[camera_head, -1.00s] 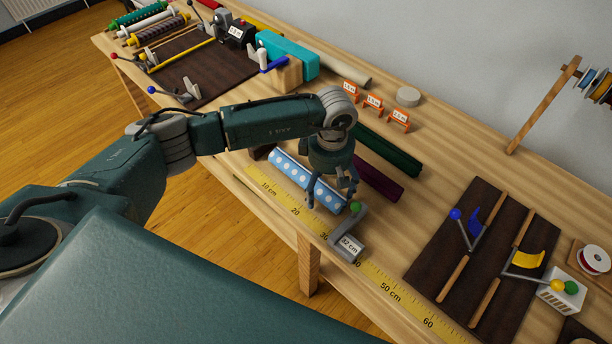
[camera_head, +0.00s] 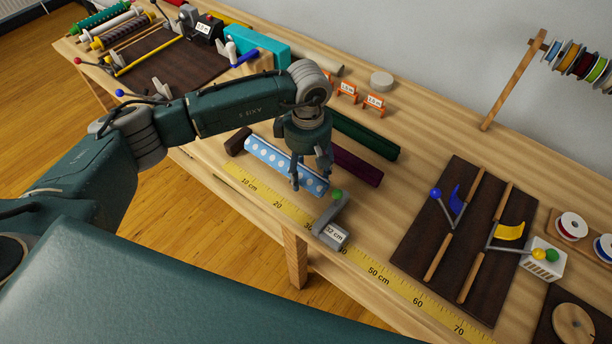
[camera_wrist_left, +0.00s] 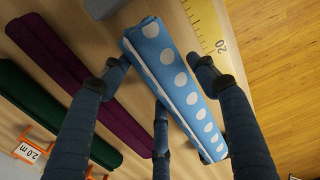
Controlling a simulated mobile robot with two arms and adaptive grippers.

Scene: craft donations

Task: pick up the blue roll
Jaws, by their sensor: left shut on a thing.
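The blue roll (camera_head: 268,157) has white dots and lies lengthwise along the yellow ruler (camera_head: 296,220), on its far side. My left gripper (camera_head: 312,181) points down over the roll's right part and is shut on it. In the left wrist view the blue roll (camera_wrist_left: 172,82) runs between the dark fingers of my left gripper (camera_wrist_left: 160,85), fingers on both sides of it. Whether the roll is clear of the tabletop is hard to tell. My right gripper is not in view.
A purple roll (camera_head: 355,165) and a dark green roll (camera_head: 365,135) lie just behind. A grey stop with a 32 cm label (camera_head: 333,234) stands near the blue roll's right end. A dark board with levers (camera_head: 455,235) lies to the right. Bare wood shows between.

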